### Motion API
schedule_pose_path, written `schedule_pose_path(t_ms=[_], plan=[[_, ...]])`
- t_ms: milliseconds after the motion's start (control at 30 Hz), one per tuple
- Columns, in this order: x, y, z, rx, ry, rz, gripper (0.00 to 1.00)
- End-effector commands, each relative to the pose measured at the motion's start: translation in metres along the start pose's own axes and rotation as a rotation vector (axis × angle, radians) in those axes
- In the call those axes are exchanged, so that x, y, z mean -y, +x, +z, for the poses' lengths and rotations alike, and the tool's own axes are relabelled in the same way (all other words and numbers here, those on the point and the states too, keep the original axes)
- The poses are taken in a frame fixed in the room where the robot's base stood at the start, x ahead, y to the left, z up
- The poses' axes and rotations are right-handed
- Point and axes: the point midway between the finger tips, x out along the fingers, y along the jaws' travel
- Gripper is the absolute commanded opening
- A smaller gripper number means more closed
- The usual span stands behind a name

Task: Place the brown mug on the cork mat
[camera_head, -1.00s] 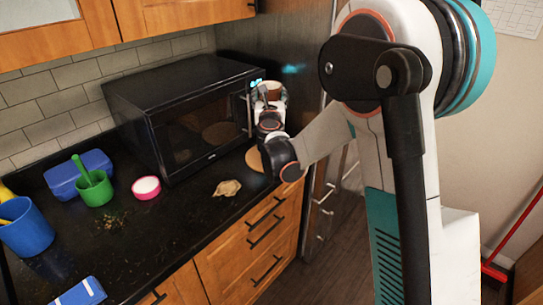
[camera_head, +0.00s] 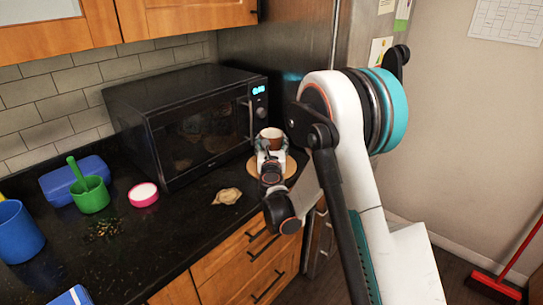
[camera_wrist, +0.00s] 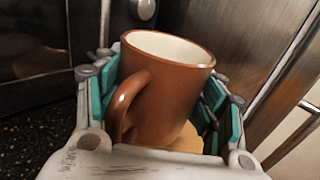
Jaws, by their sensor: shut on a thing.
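The brown mug (camera_wrist: 172,90) is upright between the teal-padded fingers of my gripper (camera_wrist: 160,105) in the wrist view, its handle toward the camera and its inside pale. My gripper is shut on it. In the head view the mug (camera_head: 270,134) shows just beyond my gripper (camera_head: 270,150), in front of the microwave's right end. The round cork mat (camera_head: 252,168) lies on the dark counter under my gripper and mug, partly hidden by them. In the wrist view part of the mat (camera_wrist: 188,138) shows below the mug. I cannot tell whether the mug's base touches the mat.
The black microwave (camera_head: 195,125) stands close behind and left of the mug. The steel fridge (camera_head: 335,60) is close on the right. A crumpled tan item (camera_head: 227,196), a pink bowl (camera_head: 143,195), a green cup (camera_head: 90,195) and a blue cup (camera_head: 18,235) stand left on the counter.

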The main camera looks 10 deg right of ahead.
Motion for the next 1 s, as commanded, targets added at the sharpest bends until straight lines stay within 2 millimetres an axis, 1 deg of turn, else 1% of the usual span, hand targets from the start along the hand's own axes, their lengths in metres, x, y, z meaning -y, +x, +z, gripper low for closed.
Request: schedule_pose_path(t_ms=[200, 267, 533, 667, 700, 733, 767, 1000], plan=[[0.000, 0.000, -0.032, 0.000, 0.000, 0.000, 0.30], [0.000, 0.000, -0.038, 0.000, 0.000, 0.000, 0.30], [0.000, 0.000, -0.039, 0.000, 0.000, 0.000, 0.30], [0.000, 0.000, -0.043, 0.000, 0.000, 0.000, 0.30], [0.000, 0.000, -0.042, 0.000, 0.000, 0.000, 0.73], [0.000, 0.000, -0.041, 0.000, 0.000, 0.000, 0.79], [0.000, 0.000, -0.041, 0.000, 0.000, 0.000, 0.83], [0.000, 0.000, -0.041, 0.000, 0.000, 0.000, 0.83]])
